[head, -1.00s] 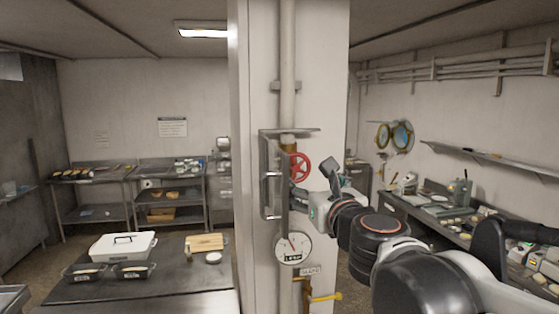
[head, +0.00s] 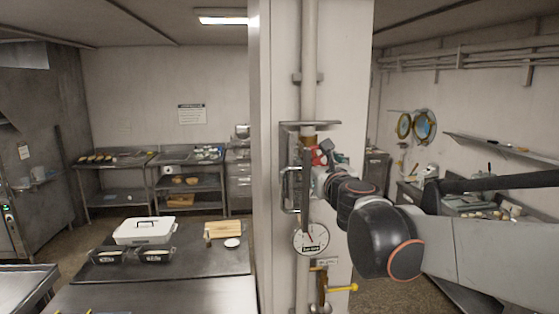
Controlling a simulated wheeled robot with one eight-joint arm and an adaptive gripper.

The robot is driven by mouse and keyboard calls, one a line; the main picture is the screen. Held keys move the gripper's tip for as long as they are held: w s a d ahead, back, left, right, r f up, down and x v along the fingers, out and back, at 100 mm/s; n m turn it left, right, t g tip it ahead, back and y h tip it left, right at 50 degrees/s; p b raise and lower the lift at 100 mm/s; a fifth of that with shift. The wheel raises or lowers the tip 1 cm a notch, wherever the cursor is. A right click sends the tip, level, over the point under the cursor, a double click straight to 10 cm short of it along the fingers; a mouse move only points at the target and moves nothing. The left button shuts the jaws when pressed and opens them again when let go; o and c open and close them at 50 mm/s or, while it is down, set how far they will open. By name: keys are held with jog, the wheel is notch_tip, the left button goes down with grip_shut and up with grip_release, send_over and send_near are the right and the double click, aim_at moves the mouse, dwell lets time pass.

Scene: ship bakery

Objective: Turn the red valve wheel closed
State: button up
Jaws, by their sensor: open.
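The red valve wheel (head: 317,157) sits on the vertical pipe of the white column. It is mostly hidden behind my gripper, with only a bit of red rim showing. My gripper (head: 324,162) is at the wheel, reaching in from the right. Its jaws are open, and I cannot tell whether they touch the rim. An open metal guard door (head: 292,180) hangs at the left of the wheel, under a small metal shelf.
A round pressure gauge (head: 311,238) is below the wheel, and a yellow lever (head: 342,288) is lower down. A steel table (head: 190,264) with a white box (head: 144,231) and loaf tins stands to the left.

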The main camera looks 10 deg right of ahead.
jog(key=shift+w, duration=0.9)
jog(key=c, duration=0.8)
